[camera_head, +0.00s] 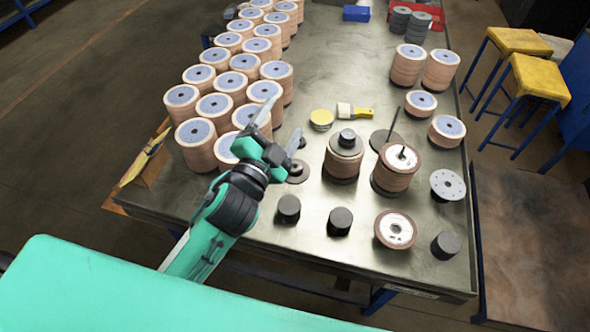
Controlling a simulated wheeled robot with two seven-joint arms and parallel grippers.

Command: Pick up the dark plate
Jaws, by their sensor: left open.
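Several dark round pieces could be the dark plate, and I cannot tell which is meant. A flat dark disc with a raised hub (297,173) lies on the table just right of my left gripper. Another flat dark plate (381,137) lies behind the right disc stack, partly hidden by it, with a thin rod rising there. A dark plate with a hub (347,143) tops the middle stack. My left gripper (281,124) is open and empty, its fingers pointing away over the table, beside the front of the disc rows. My right gripper is out of view.
The metal table (334,67) has rows of stacked flap discs (197,144) at left. Dark cylinders (289,208) stand along the front. A yellow brush (355,112), a yellow-topped tin (321,119) and more stacks (408,66) lie beyond. The table's middle back is clear.

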